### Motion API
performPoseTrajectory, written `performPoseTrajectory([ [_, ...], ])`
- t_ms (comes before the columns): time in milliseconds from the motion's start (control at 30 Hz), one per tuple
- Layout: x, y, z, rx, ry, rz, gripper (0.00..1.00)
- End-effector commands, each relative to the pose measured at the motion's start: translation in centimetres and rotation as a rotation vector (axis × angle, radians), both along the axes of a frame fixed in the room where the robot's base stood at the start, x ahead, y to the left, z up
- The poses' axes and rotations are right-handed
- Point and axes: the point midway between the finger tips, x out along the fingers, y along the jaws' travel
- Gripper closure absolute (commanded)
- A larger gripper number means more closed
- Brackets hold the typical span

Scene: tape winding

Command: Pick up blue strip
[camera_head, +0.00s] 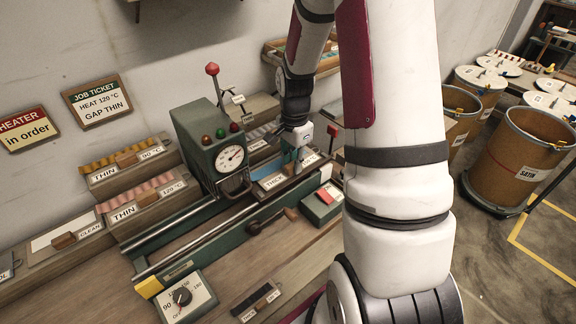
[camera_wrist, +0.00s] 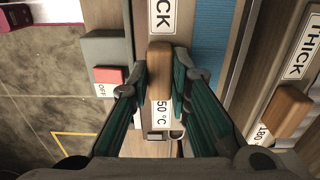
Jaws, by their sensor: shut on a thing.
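A blue strip (camera_wrist: 208,45) lies in a tray or slot at the upper right of the wrist view, beside a wooden block handle (camera_wrist: 160,62). My gripper (camera_wrist: 162,80) is shut on this handle, one finger on each side of it. The handle sits between a label ending in "CK" and one reading "50 °C". The fingers do not touch the blue part that shows. In the head view my gripper (camera_head: 297,160) is low over the labelled trays right of the gauge machine.
The green gauge machine (camera_head: 212,145) with a red-knobbed lever stands close left of my gripper. A grey box with a red OFF button (camera_wrist: 108,76) is left of the handle. Another wooden handle (camera_wrist: 287,110) is at right. Drums (camera_head: 520,155) stand at far right.

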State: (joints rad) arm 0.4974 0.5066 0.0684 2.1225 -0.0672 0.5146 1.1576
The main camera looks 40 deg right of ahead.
Motion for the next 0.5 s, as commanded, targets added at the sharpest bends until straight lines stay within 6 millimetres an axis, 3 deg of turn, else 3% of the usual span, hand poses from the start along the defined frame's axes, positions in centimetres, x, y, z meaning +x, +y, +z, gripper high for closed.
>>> performPoseTrajectory([
  [267, 0.0, 0.0, 0.2, -0.001, -0.001, 0.000, 1.00],
  [500, 0.2, 0.0, 1.8, -0.002, -0.004, -0.001, 1.00],
])
